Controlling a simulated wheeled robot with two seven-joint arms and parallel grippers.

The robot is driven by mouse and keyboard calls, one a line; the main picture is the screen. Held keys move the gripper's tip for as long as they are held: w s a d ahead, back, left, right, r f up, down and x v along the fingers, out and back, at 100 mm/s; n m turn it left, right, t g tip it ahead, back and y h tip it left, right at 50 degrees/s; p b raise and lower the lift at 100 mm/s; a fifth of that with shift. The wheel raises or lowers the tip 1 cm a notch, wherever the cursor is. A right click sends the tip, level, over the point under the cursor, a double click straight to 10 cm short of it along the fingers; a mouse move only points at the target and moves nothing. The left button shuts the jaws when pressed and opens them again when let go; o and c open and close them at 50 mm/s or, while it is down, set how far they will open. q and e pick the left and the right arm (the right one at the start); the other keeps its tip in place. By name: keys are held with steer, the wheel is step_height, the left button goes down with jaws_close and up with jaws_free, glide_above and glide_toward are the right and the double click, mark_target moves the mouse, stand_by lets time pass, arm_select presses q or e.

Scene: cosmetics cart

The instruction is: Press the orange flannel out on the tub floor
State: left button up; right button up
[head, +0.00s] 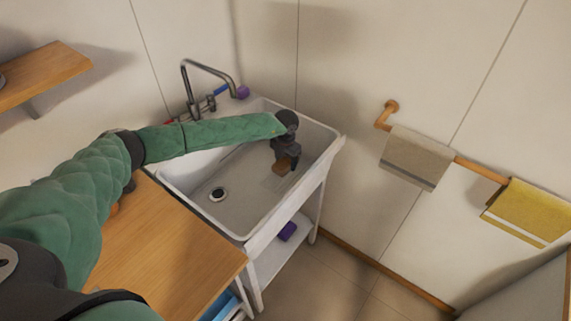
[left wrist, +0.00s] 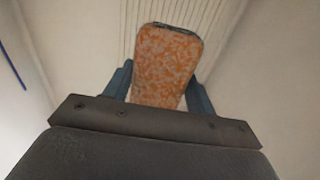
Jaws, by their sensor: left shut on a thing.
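The white tub (head: 237,205) stands against the wall, with a round drain in its floor. My left gripper (head: 288,160) reaches down into the right part of the tub. It is shut on the orange flannel (head: 281,167), which shows brownish and small there. In the left wrist view the flannel (left wrist: 166,65) is a thick, orange-and-pale speckled pad between the two blue-grey fingers (left wrist: 160,92). The ribbed tub floor lies behind it. I cannot tell whether the flannel touches the floor. My right gripper is not in view.
A tap (head: 207,72) rises at the tub's back left. A wooden counter (head: 165,260) adjoins the tub's near left side. A rail with a grey towel (head: 414,158) and a yellow towel (head: 532,212) is on the right wall. A purple item (head: 288,231) is on the lower shelf.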

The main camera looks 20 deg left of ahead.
arm_select(q)
steer(key=shift+r+p, duration=1.1)
steer(key=shift+r, duration=2.55)
